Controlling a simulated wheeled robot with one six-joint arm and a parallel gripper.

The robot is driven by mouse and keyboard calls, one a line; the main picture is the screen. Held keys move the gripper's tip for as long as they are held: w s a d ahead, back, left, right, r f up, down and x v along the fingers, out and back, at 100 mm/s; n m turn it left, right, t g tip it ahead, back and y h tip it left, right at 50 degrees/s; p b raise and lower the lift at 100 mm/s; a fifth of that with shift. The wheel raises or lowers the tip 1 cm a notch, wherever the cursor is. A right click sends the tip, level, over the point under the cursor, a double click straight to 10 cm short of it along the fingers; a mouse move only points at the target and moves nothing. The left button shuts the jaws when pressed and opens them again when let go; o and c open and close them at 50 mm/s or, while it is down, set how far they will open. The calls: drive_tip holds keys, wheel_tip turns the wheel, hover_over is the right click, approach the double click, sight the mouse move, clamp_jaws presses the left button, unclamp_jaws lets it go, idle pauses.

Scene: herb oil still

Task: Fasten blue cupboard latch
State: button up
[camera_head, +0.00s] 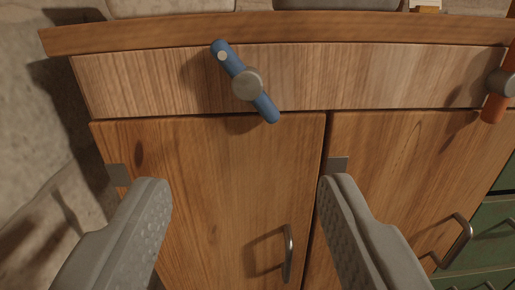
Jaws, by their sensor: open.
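The blue latch (265,104) is a bar on a round grey pivot, mounted on the wooden rail above the left cupboard door (215,170). It stands tilted, its upper end to the left and its lower end to the right. Its lower end reaches slightly over the top edge of the left door, which looks closed. My gripper (245,185) is open and empty, with its two grey fingers spread in front of the doors, below the latch. The fingers do not appear to touch the latch.
An orange latch (497,100) sits at the right edge above the right door (400,165). Metal handles (288,253) stick out from both doors. A countertop (280,32) juts out above, with objects on it. Green drawers (490,240) are at lower right, a stone wall (35,120) at left.

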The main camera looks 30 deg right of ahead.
approach(248, 89)
drive_tip(key=x, duration=0.9)
idle(0.4)
